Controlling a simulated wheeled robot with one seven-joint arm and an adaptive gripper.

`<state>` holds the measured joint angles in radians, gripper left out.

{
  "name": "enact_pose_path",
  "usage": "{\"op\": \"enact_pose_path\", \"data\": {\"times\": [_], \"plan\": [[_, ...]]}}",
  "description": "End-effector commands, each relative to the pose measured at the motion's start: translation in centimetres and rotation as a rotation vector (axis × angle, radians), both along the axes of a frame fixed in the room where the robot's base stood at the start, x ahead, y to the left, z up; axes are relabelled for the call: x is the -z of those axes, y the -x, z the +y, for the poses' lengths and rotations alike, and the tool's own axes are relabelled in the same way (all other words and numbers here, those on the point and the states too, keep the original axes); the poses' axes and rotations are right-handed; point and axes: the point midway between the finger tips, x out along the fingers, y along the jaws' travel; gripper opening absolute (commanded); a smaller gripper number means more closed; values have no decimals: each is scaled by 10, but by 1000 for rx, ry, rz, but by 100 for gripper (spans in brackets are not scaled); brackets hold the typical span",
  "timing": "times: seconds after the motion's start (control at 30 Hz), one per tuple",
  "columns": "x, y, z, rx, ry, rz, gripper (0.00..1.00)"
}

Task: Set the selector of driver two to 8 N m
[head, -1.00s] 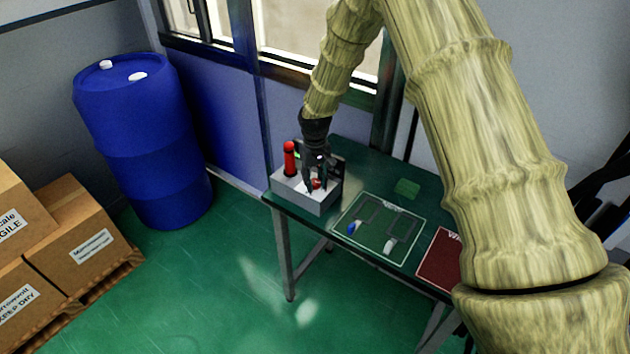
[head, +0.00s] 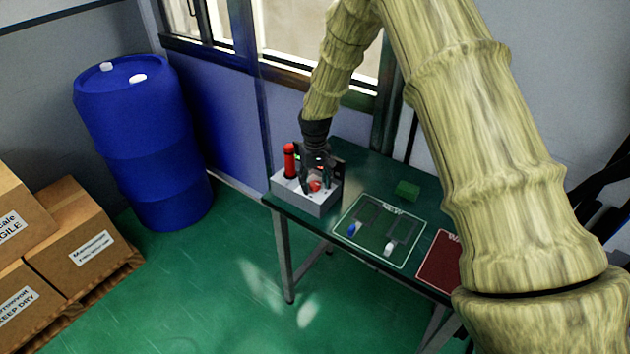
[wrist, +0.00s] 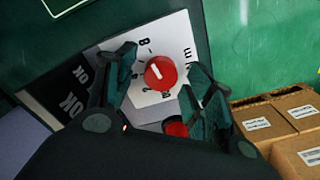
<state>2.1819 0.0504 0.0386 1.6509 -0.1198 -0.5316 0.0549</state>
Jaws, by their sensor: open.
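A grey driver stand (head: 308,203) sits at the left end of the green table. A red selector knob (wrist: 161,73) with a white pointer line is on its light top face, with printed marks around it; an "8" is readable near the knob. In the wrist view the line points towards the left, roughly. My gripper (wrist: 160,82) is open, with one finger on each side of the knob; I cannot tell whether either touches it. The knob also shows in the head view (head: 314,186) beneath my fingers. Which driver number this stand bears is not readable.
A red upright driver (head: 290,160) stands at the stand's back left. A green mat (head: 352,216) with a blue and a white item, a green block (head: 407,190) and a red mat (head: 437,262) lie to the right.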

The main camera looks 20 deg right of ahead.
Motion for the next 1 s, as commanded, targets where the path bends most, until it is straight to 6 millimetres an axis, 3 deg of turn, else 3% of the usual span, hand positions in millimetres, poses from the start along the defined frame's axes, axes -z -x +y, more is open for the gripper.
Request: {"op": "enact_pose_path", "data": {"times": [0.17,0.7,1.0], "plan": [[-7,0,0,0,0,1,53],[-95,0,0,0,0,-2,53],[-119,0,0,0,0,-1,53]]}}
